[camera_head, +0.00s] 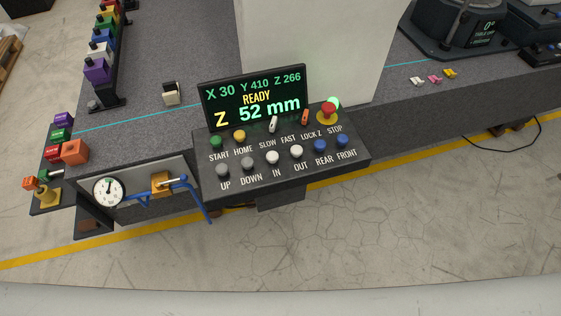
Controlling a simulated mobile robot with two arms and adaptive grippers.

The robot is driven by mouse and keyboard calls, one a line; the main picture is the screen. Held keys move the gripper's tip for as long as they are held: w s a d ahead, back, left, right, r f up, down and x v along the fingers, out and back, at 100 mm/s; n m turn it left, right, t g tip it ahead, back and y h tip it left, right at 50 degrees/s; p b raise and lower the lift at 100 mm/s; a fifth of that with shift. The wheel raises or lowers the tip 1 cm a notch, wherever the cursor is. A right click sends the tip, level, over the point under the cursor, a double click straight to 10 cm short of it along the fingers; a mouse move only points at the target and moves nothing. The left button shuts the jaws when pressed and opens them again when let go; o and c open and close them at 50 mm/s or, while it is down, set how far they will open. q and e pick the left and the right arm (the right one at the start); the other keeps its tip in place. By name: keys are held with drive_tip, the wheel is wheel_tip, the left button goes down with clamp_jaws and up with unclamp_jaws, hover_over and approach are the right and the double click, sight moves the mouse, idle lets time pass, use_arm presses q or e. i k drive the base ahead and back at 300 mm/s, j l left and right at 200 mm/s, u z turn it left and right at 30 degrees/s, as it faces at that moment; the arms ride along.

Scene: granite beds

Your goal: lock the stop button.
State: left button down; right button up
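The red stop button (328,107) sits on a yellow round base at the upper right of the dark control panel (355,166), above the label STOP. Nothing touches the button, and I cannot tell from here whether it is pressed in. The panel's display (254,98) reads X 30, Y 410, Z 266, READY and Z 52 mm. Neither of my grippers is in view.
A green lamp (334,102) glows behind the button. Nearby are an orange LOCK Z switch (305,117) and a white lever (273,124). A brass-coloured block (160,183) and dial gauge (108,192) are left of the panel. Floor in front looks clear.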

sight(328, 108)
drive_tip(key=i+j+z, duration=0.1)
drive_tip(key=j, duration=0.5)
drive_tip(key=i+j+z, duration=0.1)
drive_tip(key=j, duration=0.55)
